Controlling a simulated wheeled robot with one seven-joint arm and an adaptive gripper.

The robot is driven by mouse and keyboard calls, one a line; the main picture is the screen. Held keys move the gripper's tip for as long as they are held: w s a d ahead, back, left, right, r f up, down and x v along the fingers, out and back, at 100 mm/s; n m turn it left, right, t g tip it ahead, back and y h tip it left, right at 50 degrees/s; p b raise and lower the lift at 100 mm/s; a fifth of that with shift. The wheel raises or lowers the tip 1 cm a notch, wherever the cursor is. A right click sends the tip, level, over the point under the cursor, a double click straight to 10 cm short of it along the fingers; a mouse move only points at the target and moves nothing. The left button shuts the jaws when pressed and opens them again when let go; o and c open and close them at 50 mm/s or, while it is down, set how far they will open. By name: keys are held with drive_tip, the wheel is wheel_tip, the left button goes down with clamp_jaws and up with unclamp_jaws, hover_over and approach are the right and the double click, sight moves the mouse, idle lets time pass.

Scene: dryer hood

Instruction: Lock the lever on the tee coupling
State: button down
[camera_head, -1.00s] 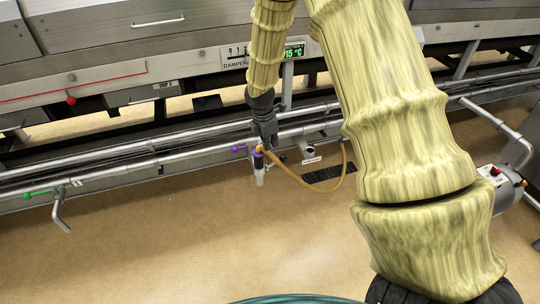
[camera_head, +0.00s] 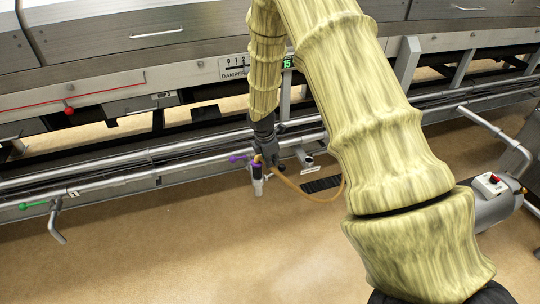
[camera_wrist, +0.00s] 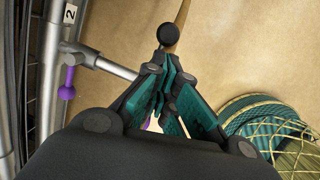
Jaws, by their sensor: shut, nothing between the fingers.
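My gripper (camera_head: 270,156) is shut and empty, pointing down at the lower pipe, just right of a purple-collared fitting (camera_head: 256,168) with a hose. In the wrist view my gripper (camera_wrist: 163,78) shows its teal finger pads together. A black ball knob (camera_wrist: 168,35) sits just beyond the fingertips; whether they touch it, I cannot tell. A purple-handled lever (camera_head: 237,158) sticks out left of the fitting and also shows in the wrist view (camera_wrist: 68,82). My gripper hides part of the fitting, and I cannot make out the tee coupling's lever clearly.
A tan hose (camera_head: 312,197) loops from the fitting to the right, behind my arm. A green-handled valve (camera_head: 38,205) is on the pipe at left. The floor in front is clear.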

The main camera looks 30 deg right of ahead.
sight(275, 172)
drive_tip(key=shift+x, duration=1.7)
drive_tip(key=shift+d+y, duration=0.15)
drive_tip(key=shift+y, duration=0.15)
